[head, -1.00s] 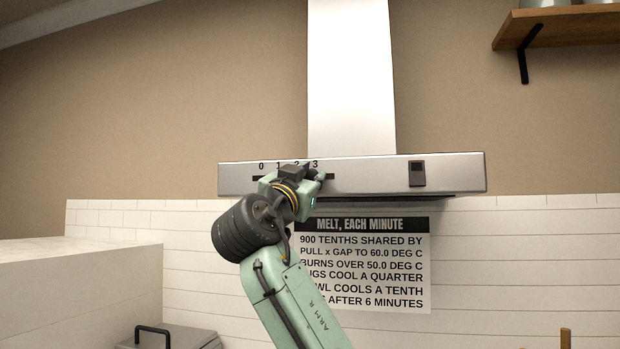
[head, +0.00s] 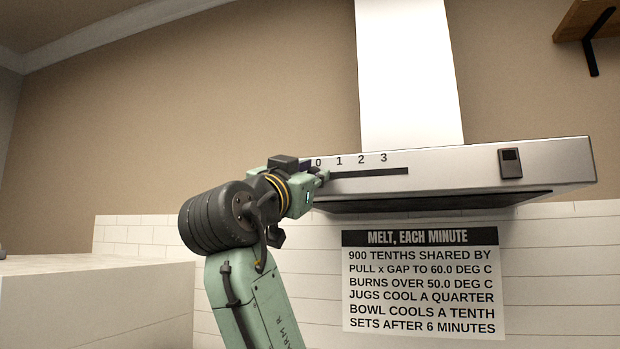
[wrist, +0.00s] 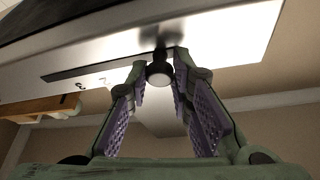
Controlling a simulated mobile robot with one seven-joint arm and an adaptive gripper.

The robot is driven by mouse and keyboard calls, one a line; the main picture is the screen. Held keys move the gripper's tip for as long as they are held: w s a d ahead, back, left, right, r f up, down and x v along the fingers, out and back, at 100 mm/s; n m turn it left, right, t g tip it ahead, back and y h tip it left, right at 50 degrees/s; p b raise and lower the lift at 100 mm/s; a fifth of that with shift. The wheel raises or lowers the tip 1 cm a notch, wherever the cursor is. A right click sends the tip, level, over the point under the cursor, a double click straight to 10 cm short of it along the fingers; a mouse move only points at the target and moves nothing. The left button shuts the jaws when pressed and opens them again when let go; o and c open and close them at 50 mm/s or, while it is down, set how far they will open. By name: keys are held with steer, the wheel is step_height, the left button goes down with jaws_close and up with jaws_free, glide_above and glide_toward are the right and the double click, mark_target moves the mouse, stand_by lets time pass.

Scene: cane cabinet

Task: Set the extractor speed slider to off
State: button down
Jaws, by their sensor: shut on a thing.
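The extractor hood (head: 450,167) has a dark horizontal slider slot (head: 375,172) on its front, under the marks 0, 1, 2 and 3. My gripper (head: 322,175) is at the left end of this slot, just below the 0, and hides the slider knob in the head view. In the wrist view, the round slider knob (wrist: 160,75) sits between the fingertips of my gripper (wrist: 159,66), which is shut on it. The slot (wrist: 100,68) and the marks 2 and 3 run off to the left there.
A small dark switch (head: 510,162) is on the hood's right side. A printed sign (head: 420,284) hangs on the tiled wall below the hood. A wooden shelf (head: 585,20) is at the upper right. The wall left of the hood is clear.

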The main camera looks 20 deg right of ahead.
steer(key=shift+w+a, duration=0.1)
steer(key=shift+a, duration=0.05)
steer(key=c, duration=1.4)
jaws_free()
steer(key=shift+a, duration=0.1)
steer(key=v, duration=1.2)
